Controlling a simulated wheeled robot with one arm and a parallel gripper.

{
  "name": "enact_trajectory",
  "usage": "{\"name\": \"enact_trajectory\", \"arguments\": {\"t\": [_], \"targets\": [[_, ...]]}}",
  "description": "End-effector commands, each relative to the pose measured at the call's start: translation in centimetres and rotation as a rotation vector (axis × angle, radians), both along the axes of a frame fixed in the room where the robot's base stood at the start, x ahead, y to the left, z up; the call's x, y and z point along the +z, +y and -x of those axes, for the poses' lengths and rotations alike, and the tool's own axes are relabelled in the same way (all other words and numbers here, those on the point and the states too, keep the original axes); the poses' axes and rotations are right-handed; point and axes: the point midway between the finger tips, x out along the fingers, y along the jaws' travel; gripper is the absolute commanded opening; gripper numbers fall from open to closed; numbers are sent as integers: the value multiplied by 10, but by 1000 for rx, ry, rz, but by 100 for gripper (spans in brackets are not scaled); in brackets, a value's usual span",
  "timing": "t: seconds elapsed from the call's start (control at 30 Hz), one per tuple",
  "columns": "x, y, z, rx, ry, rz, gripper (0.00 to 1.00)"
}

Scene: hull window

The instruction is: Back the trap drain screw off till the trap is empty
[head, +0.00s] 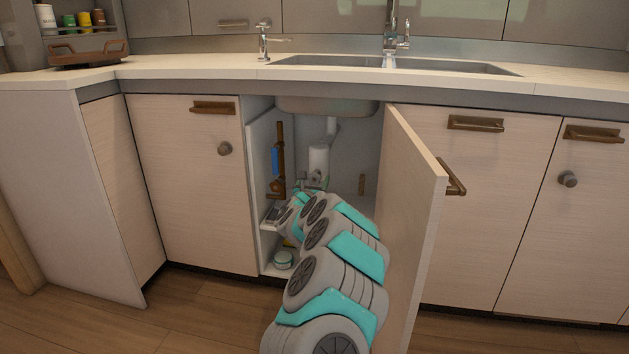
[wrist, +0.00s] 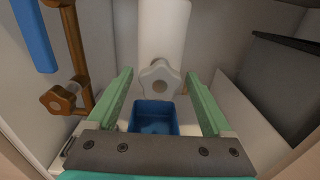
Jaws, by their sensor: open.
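The trap (wrist: 163,35) is a white upright cylinder under the sink; it also shows inside the open cabinet in the head view (head: 319,158). The drain screw (wrist: 159,80) is a pale, lobed knob on the lower front of the trap. My gripper (wrist: 158,74) is open, with one green finger on each side of the screw and a visible gap to it on both sides. I cannot tell how deep the fingertips reach relative to the screw. A blue open tub (wrist: 154,118) stands below the screw; its contents are unclear.
A copper pipe with a round valve knob (wrist: 58,99) and a blue part (wrist: 33,35) run along the left. A dark box (wrist: 281,85) stands at the right. The open cabinet door (head: 414,200) bounds my arm's right side.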

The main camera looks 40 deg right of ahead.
Motion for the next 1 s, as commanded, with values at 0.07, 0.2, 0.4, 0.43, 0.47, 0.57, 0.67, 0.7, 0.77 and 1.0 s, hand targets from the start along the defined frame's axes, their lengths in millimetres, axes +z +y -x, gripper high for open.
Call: {"name": "enact_trajectory", "arguments": {"t": [0.07,0.2,0.4,0.43,0.47,0.57,0.67,0.7,0.77,1.0], "targets": [[0,-1,-1,0,0,0,85],[0,-1,-1,0,-1,-1,85],[0,-1,-1,1,0,0,71],[0,-1,-1,1,0,0,68],[0,-1,-1,1,0,0,64],[0,-1,-1,1,0,0,53],[0,-1,-1,1,0,0,42],[0,-1,-1,1,0,0,38],[0,-1,-1,1,0,0,31],[0,-1,-1,1,0,0,4]]}}
